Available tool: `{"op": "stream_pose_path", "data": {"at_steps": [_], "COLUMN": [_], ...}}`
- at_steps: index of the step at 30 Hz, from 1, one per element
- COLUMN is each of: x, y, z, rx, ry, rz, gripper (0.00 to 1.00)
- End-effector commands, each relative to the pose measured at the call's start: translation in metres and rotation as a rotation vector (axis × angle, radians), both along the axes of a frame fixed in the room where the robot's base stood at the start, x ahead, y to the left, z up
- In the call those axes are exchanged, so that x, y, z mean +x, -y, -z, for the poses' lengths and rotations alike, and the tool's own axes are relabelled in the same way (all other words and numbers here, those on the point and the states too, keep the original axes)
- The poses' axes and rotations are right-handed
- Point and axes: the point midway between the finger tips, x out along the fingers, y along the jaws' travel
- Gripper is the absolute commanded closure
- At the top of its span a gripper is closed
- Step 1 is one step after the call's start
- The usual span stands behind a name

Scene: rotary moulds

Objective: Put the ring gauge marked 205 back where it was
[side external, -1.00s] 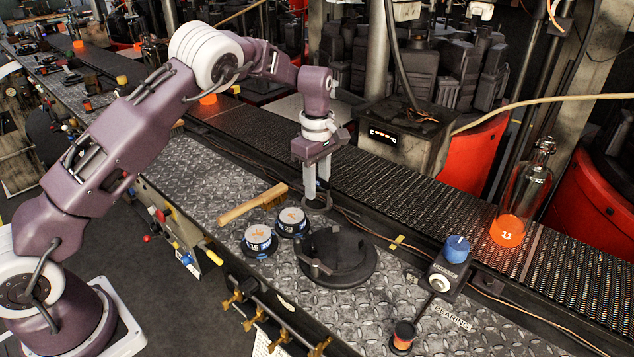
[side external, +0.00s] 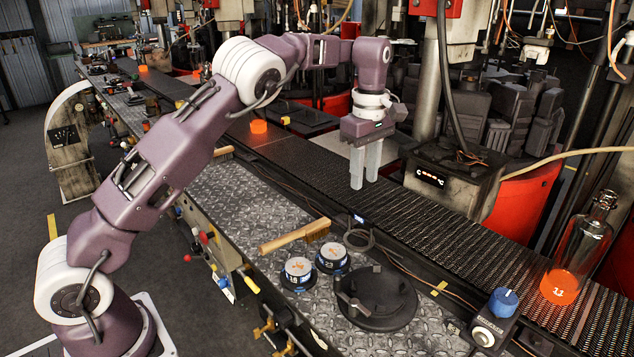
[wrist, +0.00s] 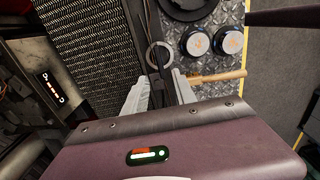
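A thin grey metal ring (side external: 358,250) lies flat on the diamond-plate table by the conveyor's near edge, behind the black round fixture. It looks like the ring gauge, but no 205 mark can be read. It also shows in the wrist view (wrist: 148,58), just beyond my fingertips. My gripper (side external: 364,184) hangs above and behind the ring, fingers pointing down, clear of it. In the wrist view its two pale fingers (wrist: 160,78) are spread apart with nothing between them.
Two round tins with blue sides (side external: 299,270) (side external: 333,257) and a wooden brush (side external: 290,238) sit left of the black round fixture (side external: 385,302). A blue-knobbed control box (side external: 497,322) and a bottle with orange contents (side external: 578,262) stand at the right. The mesh conveyor (side external: 440,222) runs behind.

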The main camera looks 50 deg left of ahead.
Motion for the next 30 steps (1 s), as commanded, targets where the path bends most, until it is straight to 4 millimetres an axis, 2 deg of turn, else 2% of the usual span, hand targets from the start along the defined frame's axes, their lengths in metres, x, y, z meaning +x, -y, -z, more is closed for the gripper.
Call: {"op": "stream_pose_path", "data": {"at_steps": [4,5,8,9,11,12,14,15,18,21,25,30], "x": [-0.003,-0.007,-0.038,-0.058,-0.094,-0.121,-0.166,-0.198,-0.274,-0.328,-0.364,-0.371], "y": [-0.001,-0.002,-0.003,-0.003,0.001,0.005,0.013,0.018,0.030,0.036,0.037,0.036], "z": [-0.008,-0.016,-0.059,-0.079,-0.105,-0.119,-0.133,-0.137,-0.129,-0.106,-0.079,-0.071], "rx": [-0.007,-0.013,-0.048,-0.059,-0.065,-0.058,-0.034,-0.002,0.114,0.246,0.361,0.390], "ry": [0.011,0.022,0.084,0.119,0.175,0.214,0.270,0.307,0.374,0.398,0.392,0.385], "rz": [0.013,0.030,0.152,0.230,0.369,0.473,0.645,0.767,1.072,1.316,1.495,1.542], "gripper": [0.68,0.68,0.68,0.68,0.68,0.68,0.68,0.68,0.68,0.68,0.68,0.68]}}
